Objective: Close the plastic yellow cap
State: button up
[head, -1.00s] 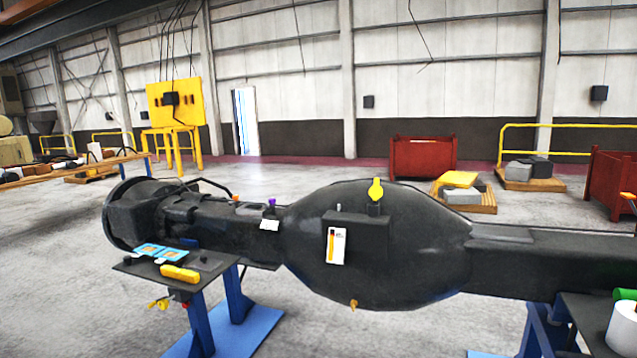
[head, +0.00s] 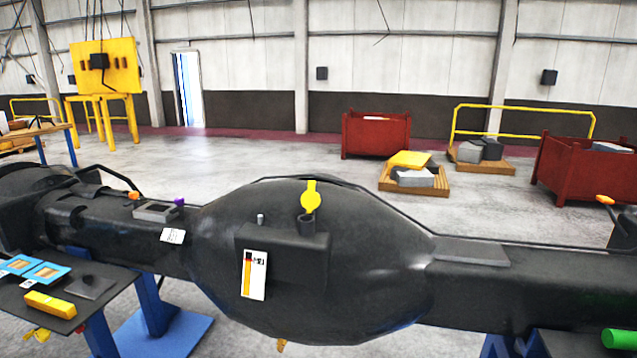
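The yellow cap (head: 311,198) stands upright on top of the large black axle casting (head: 385,265), at the upper rim of a short dark filler neck (head: 306,225). The cap appears raised rather than lying flat over the neck; the neck's opening is hard to make out. The neck sits on a dark block on the bulge of the casting. A white label with an orange and dark strip (head: 254,275) is on the front of the block. My gripper is not in view.
A small dark table (head: 100,290) at the lower left holds blue-framed cards and a yellow block (head: 50,304). A green cylinder (head: 619,338) is at the lower right. Red bins (head: 375,135) and loaded pallets stand behind.

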aim_at(309, 200)
jog(key=i+j+z, duration=0.1)
jog(key=i, duration=0.5)
jog(key=i+j+z, duration=0.1)
jog(key=i+j, duration=0.15)
jog(key=i, duration=0.3)
jog(key=i+j+z, duration=0.1)
jog(key=i+j, duration=0.15)
jog(key=i, duration=0.3)
jog(key=i+j+z, duration=0.1)
jog(key=i+j, duration=0.2)
jog(key=i, duration=0.3)
jog(key=i+j+z, duration=0.1)
jog(key=i+j, duration=0.25)
jog(key=i, duration=0.2)
